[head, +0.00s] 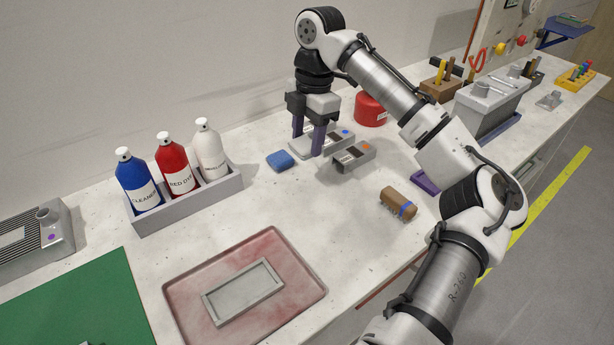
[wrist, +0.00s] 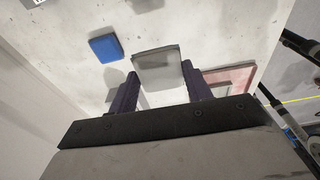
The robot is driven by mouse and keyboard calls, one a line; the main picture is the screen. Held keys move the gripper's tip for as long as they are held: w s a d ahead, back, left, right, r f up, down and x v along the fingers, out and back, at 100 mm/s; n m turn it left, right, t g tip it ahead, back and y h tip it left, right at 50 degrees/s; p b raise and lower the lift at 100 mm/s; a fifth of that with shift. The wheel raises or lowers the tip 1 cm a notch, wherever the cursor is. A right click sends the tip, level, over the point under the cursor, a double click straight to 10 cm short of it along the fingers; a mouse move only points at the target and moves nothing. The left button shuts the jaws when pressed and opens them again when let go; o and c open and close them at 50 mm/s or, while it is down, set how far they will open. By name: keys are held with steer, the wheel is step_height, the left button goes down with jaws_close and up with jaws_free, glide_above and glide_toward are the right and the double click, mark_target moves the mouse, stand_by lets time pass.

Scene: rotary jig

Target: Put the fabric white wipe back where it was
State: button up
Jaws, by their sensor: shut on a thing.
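My gripper (head: 309,148) points down over the back middle of the bench, with its two dark purple fingers apart around a pale thing. In the wrist view my gripper (wrist: 158,82) has a pale grey-white, flat-topped piece (wrist: 158,62) between its fingers; I take it to be the white wipe, though its fabric cannot be made out. In the head view the fingers largely hide it. A blue pad (head: 280,160) lies on the bench just left of the fingers; it also shows in the wrist view (wrist: 105,47).
Grey boxes with a blue dot (head: 335,137) and an orange dot (head: 353,156) sit beside the fingers. A bottle rack (head: 190,205) stands left, a reddish tray (head: 300,290) in front, a brush (head: 398,204) to the right, and a red container (head: 370,109) behind. Bare bench lies between.

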step_height(320, 180, down, 11)
steer(key=shift+f+p, duration=0.1)
steer(key=shift+p, duration=0.5)
steer(key=shift+f, duration=0.15)
steer(key=o, duration=0.9)
steer(key=shift+o, duration=0.2)
steer(key=r, duration=0.4)
steer(key=r+b, duration=0.1)
steer(key=r, duration=0.3)
steer(key=w+d+r+b, duration=0.1)
steer(key=r, duration=0.3)
steer(key=shift+r, duration=0.15)
steer(key=shift+s, duration=0.1)
